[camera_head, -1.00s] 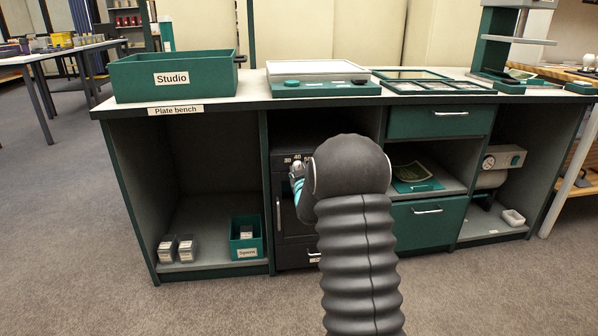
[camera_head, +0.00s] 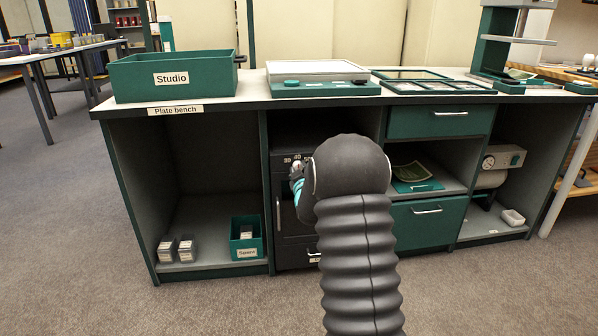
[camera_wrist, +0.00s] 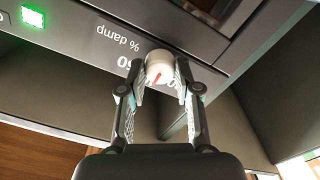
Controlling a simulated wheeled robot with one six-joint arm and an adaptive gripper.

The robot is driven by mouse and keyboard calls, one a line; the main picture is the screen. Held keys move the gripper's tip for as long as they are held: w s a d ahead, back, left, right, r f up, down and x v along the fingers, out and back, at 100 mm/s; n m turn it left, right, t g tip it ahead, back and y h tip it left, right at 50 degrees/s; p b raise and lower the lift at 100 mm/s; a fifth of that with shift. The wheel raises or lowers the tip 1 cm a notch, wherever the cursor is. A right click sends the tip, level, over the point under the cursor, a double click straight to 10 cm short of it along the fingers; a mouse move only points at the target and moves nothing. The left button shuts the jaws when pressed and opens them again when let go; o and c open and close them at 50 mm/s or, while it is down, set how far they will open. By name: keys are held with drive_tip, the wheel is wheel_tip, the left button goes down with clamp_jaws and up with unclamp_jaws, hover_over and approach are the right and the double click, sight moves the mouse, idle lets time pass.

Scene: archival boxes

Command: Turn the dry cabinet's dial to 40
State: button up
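The dry cabinet (camera_head: 293,215) is the dark unit in the bench's middle bay. Numbers including 30 and 40 show along its top strip in the head view, partly covered by my arm. The number at the pointer is hidden by the fingers. In the head view my gripper (camera_head: 298,183) is mostly behind my wrist.
A lit green square (camera_wrist: 33,17) shows on the cabinet panel. The bench top (camera_head: 255,88) overhangs the cabinet and holds a green Studio box (camera_head: 172,77). Open shelves and green drawers (camera_head: 428,219) flank the cabinet. The carpet in front is clear.

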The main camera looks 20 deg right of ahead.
drive_tip(key=o, duration=0.4)
drive_tip(key=v, duration=1.2)
drive_tip(key=shift+r, duration=0.1)
